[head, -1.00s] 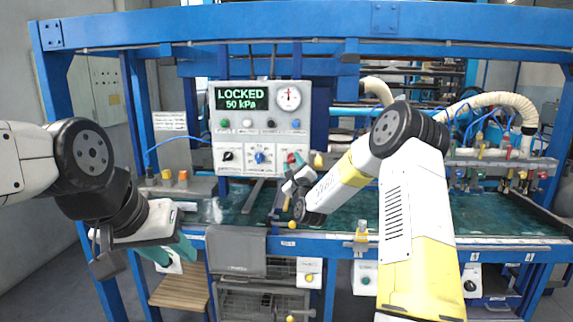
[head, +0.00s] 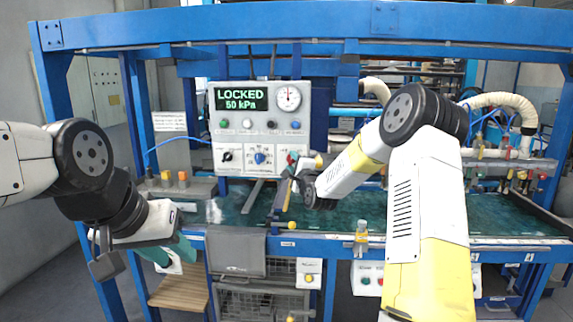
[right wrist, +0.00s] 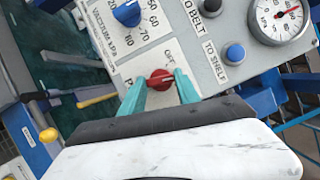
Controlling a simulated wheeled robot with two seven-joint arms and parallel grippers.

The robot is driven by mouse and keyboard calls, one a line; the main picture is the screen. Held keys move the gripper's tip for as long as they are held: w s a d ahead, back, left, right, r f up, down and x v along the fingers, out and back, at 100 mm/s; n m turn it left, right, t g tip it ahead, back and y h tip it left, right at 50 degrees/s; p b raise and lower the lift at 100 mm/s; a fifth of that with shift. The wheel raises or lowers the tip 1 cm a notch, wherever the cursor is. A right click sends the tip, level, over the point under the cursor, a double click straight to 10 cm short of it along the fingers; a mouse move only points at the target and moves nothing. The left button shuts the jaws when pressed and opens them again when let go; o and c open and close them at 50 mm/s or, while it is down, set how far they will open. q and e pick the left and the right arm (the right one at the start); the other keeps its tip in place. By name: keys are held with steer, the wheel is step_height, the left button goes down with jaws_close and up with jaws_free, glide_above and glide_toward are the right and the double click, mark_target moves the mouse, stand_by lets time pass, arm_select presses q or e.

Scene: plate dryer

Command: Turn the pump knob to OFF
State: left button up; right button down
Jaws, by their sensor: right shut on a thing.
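The red pump knob (right wrist: 160,80) sits on a white label plate on the control panel. Its label is partly hidden by my fingers; a light pointer mark shows on its face, but I cannot tell its exact setting. My right gripper (right wrist: 162,82) has its teal fingers on both sides of the knob, shut on it. In the head view the right gripper (head: 294,160) is at the lower right of the grey control panel (head: 225,172). The panel's display (head: 241,97) reads LOCKED, 50 kPa. My left gripper (head: 170,254) hangs empty at lower left, its teal fingers apart.
A blue vacuum knob (right wrist: 127,12) and a blue button (right wrist: 235,54) are close to the red knob. A round gauge (right wrist: 281,15) is at upper right. Blue frame beams (head: 300,20) surround the machine.

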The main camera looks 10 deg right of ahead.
steer(key=n+g, duration=0.1)
steer(key=n, duration=0.1)
steer(key=n+g, duration=0.1)
steer(key=n, duration=0.2)
steer(key=shift+a+r, duration=0.1)
steer(key=shift+r, duration=0.1)
steer(key=n+g+h, duration=0.1)
steer(key=n, duration=0.1)
steer(key=n+g+h, duration=0.1)
steer(key=n, duration=0.1)
steer(key=shift+a+r+n, duration=0.1)
steer(key=shift+n, duration=0.2)
stand_by(0.4)
steer(key=c, duration=0.9)
jaws_free()
steer(key=v, duration=0.7)
steer(key=shift+s+r, duration=0.1)
steer(key=shift+s, duration=0.25)
steer(key=shift+s, duration=0.1)
